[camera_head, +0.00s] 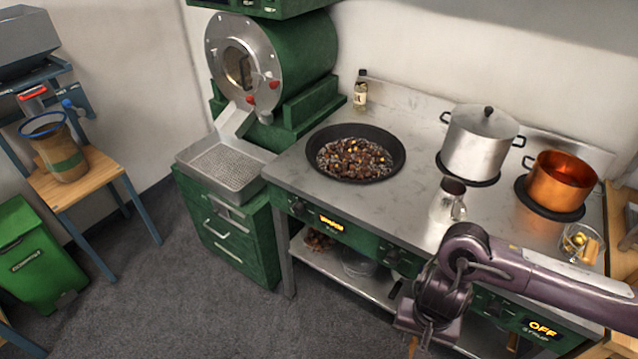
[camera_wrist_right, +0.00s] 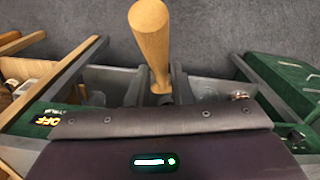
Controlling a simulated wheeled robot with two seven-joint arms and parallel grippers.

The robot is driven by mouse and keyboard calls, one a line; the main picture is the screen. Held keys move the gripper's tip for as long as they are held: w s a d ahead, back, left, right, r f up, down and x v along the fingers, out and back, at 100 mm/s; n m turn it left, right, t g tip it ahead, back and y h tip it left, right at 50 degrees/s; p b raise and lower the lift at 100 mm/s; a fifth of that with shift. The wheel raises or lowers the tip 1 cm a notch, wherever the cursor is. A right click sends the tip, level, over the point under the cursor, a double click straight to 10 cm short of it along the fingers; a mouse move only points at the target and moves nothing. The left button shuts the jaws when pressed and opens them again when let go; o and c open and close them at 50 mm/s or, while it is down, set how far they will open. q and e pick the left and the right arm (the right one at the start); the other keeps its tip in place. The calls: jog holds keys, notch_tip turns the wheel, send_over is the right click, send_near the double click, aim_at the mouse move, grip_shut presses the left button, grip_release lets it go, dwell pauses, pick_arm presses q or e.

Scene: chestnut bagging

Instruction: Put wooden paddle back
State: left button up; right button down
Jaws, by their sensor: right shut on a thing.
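My right gripper (camera_head: 424,338) is low in front of the stove counter in the head view. In the right wrist view its fingers (camera_wrist_right: 160,88) are shut on the wooden paddle (camera_wrist_right: 150,40). A pale, rounded wooden length of the paddle sticks out past the fingers over the grey floor. The rest of the paddle is hidden by the gripper body. In the head view the gripper and arm hide most of the paddle. My left gripper is not in view.
The counter (camera_head: 407,189) carries a pan of chestnuts (camera_head: 330,174), a steel pot (camera_head: 480,142), a copper pot (camera_head: 556,182) and a metal jug (camera_head: 447,203). A lower shelf (camera_head: 370,284) is under it. The floor (camera_head: 150,290) at left front is clear.

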jog(key=w+r+n, duration=0.2)
jog(key=w+r, duration=0.3)
jog(key=r, duration=0.3)
jog(key=w+r+n, duration=0.2)
jog(key=w+r, duration=0.3)
jog(key=r, duration=0.4)
jog(key=shift+w+a+r+b, duration=0.2)
jog(key=shift+w+r+b, duration=0.1)
jog(key=shift+w+b, duration=0.1)
